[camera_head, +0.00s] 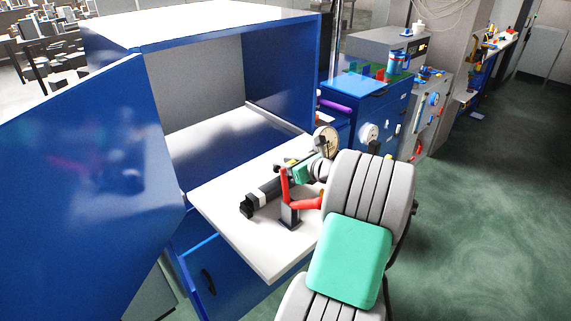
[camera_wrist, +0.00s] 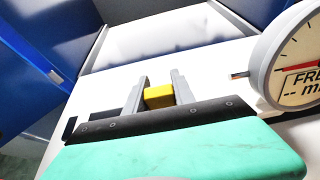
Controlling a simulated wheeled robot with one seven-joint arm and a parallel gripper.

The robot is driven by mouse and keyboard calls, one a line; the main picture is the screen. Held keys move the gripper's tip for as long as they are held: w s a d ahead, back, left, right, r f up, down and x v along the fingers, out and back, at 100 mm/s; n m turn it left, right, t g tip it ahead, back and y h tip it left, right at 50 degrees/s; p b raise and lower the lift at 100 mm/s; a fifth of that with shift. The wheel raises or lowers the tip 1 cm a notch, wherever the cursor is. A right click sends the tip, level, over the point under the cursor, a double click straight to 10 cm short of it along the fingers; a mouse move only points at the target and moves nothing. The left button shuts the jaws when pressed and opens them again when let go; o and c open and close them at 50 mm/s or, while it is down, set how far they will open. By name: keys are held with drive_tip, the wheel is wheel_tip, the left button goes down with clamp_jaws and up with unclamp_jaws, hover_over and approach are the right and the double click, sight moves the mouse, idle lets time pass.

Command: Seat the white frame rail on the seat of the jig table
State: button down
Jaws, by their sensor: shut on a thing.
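My gripper (camera_wrist: 159,80) shows two grey fingers in the wrist view, shut on a yellow block (camera_wrist: 158,97). A small yellow patch (camera_head: 290,161) shows beside the gripper body. I cannot make out a white frame rail or the seat against the white surfaces.
A blue cabinet (camera_head: 210,38) stands open behind the tabletop, its door (camera_head: 90,190) swung out at left. A round dial gauge (camera_head: 326,141), also large in the wrist view (camera_wrist: 296,62), is close beside my gripper. A blue drawer unit (camera_head: 372,103) stands further back.

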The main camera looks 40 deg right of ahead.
drive_tip(key=shift+f, duration=0.7)
idle(0.4)
drive_tip(key=c, duration=1.1)
unclamp_jaws()
drive_tip(key=shift+o, duration=0.7)
drive_tip(key=shift+f, duration=0.1)
drive_tip(key=shift+f, duration=0.1)
drive_tip(key=b+v, duration=0.2)
drive_tip(key=v, duration=0.6)
drive_tip(key=shift+a, duration=0.15)
